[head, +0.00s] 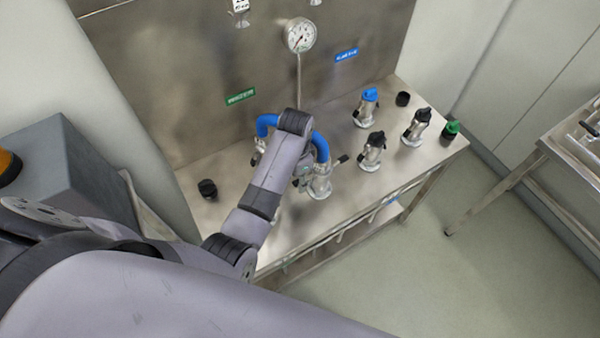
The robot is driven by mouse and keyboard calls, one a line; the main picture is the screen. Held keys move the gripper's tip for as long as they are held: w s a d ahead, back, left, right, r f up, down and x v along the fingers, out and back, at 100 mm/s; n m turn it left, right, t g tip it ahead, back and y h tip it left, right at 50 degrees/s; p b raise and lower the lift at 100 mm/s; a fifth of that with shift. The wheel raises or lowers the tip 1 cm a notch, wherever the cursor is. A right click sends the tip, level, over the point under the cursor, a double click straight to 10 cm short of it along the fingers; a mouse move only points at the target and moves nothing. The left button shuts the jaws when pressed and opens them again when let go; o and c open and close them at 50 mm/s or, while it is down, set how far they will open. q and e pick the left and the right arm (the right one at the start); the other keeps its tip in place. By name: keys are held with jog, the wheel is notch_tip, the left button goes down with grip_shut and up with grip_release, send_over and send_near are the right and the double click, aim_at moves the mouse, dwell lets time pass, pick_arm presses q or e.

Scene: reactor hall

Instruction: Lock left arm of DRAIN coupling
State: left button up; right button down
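A blue hose (321,146) arches behind my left arm, between metal couplings at the back of the steel bench. The right coupling (319,186) stands upright, with a black-tipped lever arm (342,159) sticking out to its right. Another coupling (257,156) shows partly at the left, behind my forearm. I cannot read which one is DRAIN, nor tell how the left lever arm stands. My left gripper (303,180) is by the right coupling, mostly hidden by my own wrist and forearm. Its fingers and any contact cannot be made out. My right gripper is out of view.
Capped fittings stand on the bench (420,165) to the right: blue (369,97), black (374,146) and another black (416,125). A black cap (207,188) lies at left. A gauge (300,35) rises at the back panel. A second table (575,150) stands right across clear floor.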

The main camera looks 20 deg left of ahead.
pick_arm(q)
jog(key=shift+s, duration=0.3)
jog(key=shift+w, duration=0.1)
grip_shut()
